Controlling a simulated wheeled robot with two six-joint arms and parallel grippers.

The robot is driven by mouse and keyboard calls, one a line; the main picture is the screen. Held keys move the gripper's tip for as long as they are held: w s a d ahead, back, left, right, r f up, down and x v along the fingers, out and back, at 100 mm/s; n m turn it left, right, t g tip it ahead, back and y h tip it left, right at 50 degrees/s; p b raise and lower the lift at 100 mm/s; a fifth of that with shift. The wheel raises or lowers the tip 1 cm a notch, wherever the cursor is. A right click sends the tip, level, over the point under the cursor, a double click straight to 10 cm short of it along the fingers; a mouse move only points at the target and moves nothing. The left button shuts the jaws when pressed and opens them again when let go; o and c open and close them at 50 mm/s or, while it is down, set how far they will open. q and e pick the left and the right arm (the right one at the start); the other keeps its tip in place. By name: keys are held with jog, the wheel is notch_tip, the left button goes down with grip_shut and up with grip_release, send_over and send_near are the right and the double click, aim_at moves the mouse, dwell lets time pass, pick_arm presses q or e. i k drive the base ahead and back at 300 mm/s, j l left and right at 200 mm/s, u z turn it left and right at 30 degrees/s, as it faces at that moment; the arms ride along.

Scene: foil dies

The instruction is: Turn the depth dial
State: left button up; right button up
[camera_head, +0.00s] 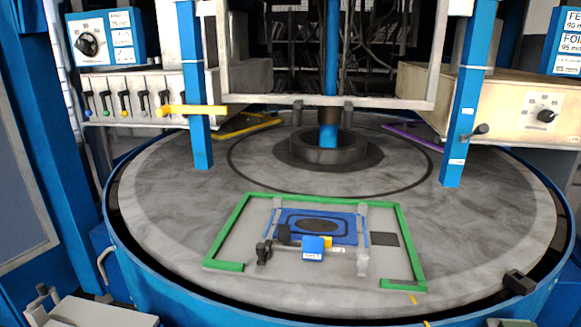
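A large black rotary dial (88,43) sits on a white-faced blue box at the upper left, with small labels beside it. A smaller black dial (546,115) sits on a cream box at the right, with marks around it. The lettering is too small to tell which one is the depth dial. Neither of my grippers is in view, and nothing touches either dial.
A round grey table (190,215) fills the middle, carrying a green frame (226,232) with a blue die plate (350,225). Blue posts (462,130) stand at left and right. Below the left dial are several small levers (124,101) and a yellow handle (190,110).

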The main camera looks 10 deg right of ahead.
aim_at(546, 115)
jog(key=l+z, duration=0.2)
jog(key=l, duration=1.1)
jog(key=l+z, duration=0.2)
jog(key=l, duration=1.1)
jog(key=i, duration=0.05)
